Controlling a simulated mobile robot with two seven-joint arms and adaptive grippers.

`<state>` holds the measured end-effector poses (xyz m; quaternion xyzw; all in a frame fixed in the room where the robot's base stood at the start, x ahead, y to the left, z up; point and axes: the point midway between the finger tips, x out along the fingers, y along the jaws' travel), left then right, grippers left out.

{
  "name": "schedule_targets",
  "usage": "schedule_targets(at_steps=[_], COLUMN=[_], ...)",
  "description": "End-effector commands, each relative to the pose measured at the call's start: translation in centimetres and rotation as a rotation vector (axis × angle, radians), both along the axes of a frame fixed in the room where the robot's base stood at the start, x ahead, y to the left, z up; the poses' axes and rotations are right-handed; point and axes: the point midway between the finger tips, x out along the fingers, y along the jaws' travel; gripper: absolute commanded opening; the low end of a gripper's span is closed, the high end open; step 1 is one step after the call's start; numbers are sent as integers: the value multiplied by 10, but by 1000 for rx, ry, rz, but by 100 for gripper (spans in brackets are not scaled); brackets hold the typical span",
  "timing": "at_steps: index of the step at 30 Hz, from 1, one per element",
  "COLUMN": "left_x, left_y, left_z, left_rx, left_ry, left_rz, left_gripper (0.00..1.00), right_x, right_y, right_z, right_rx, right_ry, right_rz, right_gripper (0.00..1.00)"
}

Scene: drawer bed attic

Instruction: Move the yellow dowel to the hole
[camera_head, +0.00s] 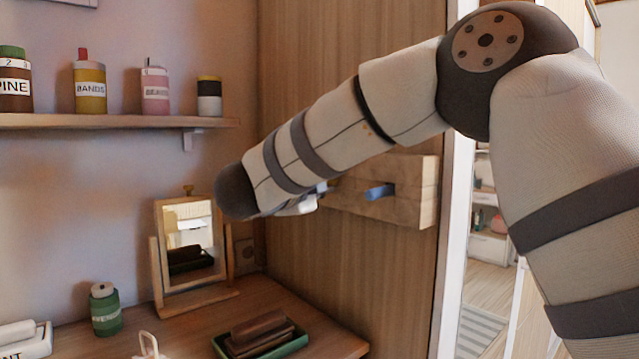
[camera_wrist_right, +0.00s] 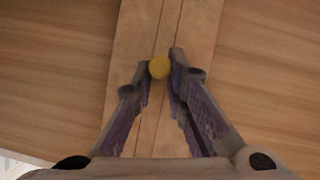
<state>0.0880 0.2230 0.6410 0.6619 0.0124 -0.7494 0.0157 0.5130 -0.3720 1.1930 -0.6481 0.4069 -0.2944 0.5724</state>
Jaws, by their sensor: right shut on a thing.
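The yellow dowel (camera_wrist_right: 160,68) shows as a round end in the right wrist view, between the fingertips of my right gripper (camera_wrist_right: 160,64). The gripper is shut on it, in front of a pale wooden block (camera_wrist_right: 200,32). In the head view the block (camera_head: 418,205) is fixed to the wooden panel, and a blue peg (camera_head: 380,192) sticks out of it. My right forearm and hand cover the block's left part and the dowel there. I cannot see a hole in either view. My left gripper is not in view.
A shelf (camera_head: 120,121) with several small bottles is on the left wall. Below, a wooden desk (camera_head: 325,335) holds a small mirror (camera_head: 190,241), a green bottle (camera_head: 105,309) and a green tray (camera_head: 291,345) with dark brown pieces. A doorway opens at the right.

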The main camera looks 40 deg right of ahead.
Motion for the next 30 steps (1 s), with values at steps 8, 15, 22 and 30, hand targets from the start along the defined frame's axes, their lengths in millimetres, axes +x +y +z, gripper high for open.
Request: schedule_targets(at_steps=[8, 15, 22, 30], left_x=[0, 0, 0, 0], left_y=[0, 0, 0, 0], left_z=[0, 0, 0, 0], left_rx=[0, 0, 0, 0], left_ry=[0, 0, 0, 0], left_rz=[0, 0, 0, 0], left_gripper=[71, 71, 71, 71], right_x=[0, 0, -14, -49], right_y=[-4, -4, 23, 83], right_z=[0, 0, 4, 9], right_rx=[0, 0, -2, -1], right_ry=[0, 0, -1, -1], right_rz=[0, 0, 4, 2], right_gripper=[36, 37, 37, 37])
